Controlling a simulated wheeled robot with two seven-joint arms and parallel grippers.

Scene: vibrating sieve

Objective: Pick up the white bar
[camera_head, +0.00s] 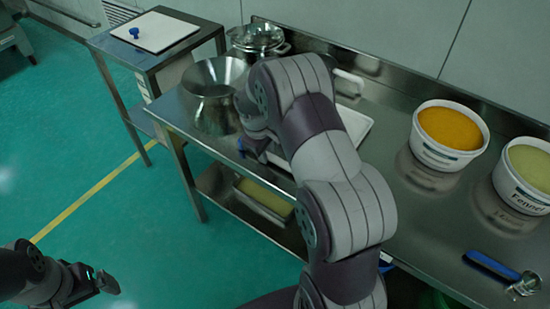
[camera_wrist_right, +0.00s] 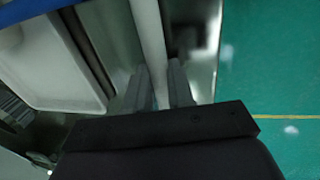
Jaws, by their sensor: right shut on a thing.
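The white bar (camera_wrist_right: 149,28) runs from the top edge of the right wrist view down between the two grey fingers of my right gripper (camera_wrist_right: 162,88). The fingers are shut on it. In the head view my right arm hides most of this gripper and the grasp. A short white piece (camera_head: 347,78) shows beyond the arm there; I cannot tell if it belongs to the bar. My left gripper (camera_head: 98,283) is at the lower left of the head view, over the floor and away from the table. Its finger opening is unclear.
The steel table (camera_head: 410,235) holds a metal pot (camera_head: 213,95), a lidded pot (camera_head: 258,37), a white tray (camera_head: 357,124), a tub of orange powder (camera_head: 448,135), a Fennel tub (camera_head: 526,178) and a blue-handled tool (camera_head: 490,263). A side table (camera_head: 150,55) stands left.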

